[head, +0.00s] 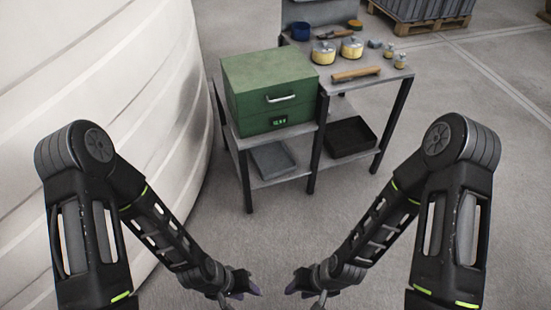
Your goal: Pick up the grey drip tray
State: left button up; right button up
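The grey drip tray (273,160) lies on the lower shelf (280,180) of the workbench, below the green box. Its back part is in the shadow of the bench top, and it looks empty. My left gripper (242,291) is at the bottom centre of the head view, over the floor and well in front of the bench. My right gripper (308,290) is a little to its right, also apart from the bench. Both are small and partly cut off by the lower edge, so their finger openings are not clear. Neither touches the tray.
A green box (268,92) with a handle stands on the bench top. A black tray (349,137) lies on the shelf to the right. Bench legs (314,145) flank the grey tray. A large pale ribbed tank (110,90) fills the left. The floor before the bench is clear.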

aim_at(273, 160)
jog(key=i+l, duration=0.25)
jog(key=l, duration=0.2)
jog(key=i+l, duration=0.3)
jog(key=l, duration=0.15)
jog(key=i+l, duration=0.25)
jog(key=l, duration=0.25)
jog(key=i+l, duration=0.25)
jog(key=l, duration=0.2)
jog(key=i+l, duration=0.3)
jog(key=l, duration=0.15)
